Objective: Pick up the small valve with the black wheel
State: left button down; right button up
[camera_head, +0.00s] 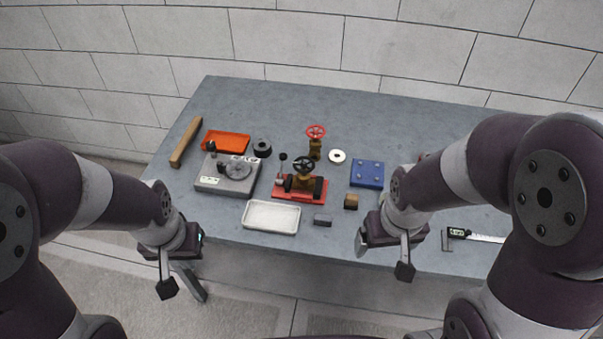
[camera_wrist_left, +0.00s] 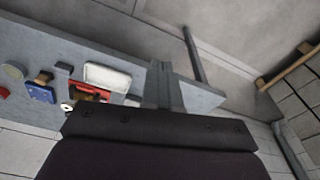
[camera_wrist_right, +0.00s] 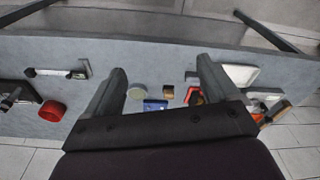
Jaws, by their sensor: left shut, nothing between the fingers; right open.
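The small valve with the black wheel (camera_head: 304,167) has a brass body and stands on a red plate (camera_head: 291,195) near the table's middle. Black blocks and a black-knobbed rod are beside it. A taller brass valve with a red wheel (camera_head: 316,135) stands just behind. My left gripper (camera_head: 167,287) is shut and empty, off the table's front left edge. Its closed fingers show in the left wrist view (camera_wrist_left: 165,85). My right gripper (camera_head: 384,257) is open and empty by the front edge, right of the valve. Its spread fingers show in the right wrist view (camera_wrist_right: 160,85).
A white tray (camera_head: 271,217), dark block (camera_head: 322,220) and brown block (camera_head: 351,201) lie in front. A grey fixture (camera_head: 226,183), orange tray (camera_head: 226,140) and wooden bar (camera_head: 185,142) are left. A blue block (camera_head: 367,174) and caliper (camera_head: 474,236) are right.

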aim_at(303, 182)
jog(key=i+j+z, duration=0.2)
jog(key=z, duration=0.3)
jog(key=i+j+z, duration=0.3)
jog(key=z, duration=0.2)
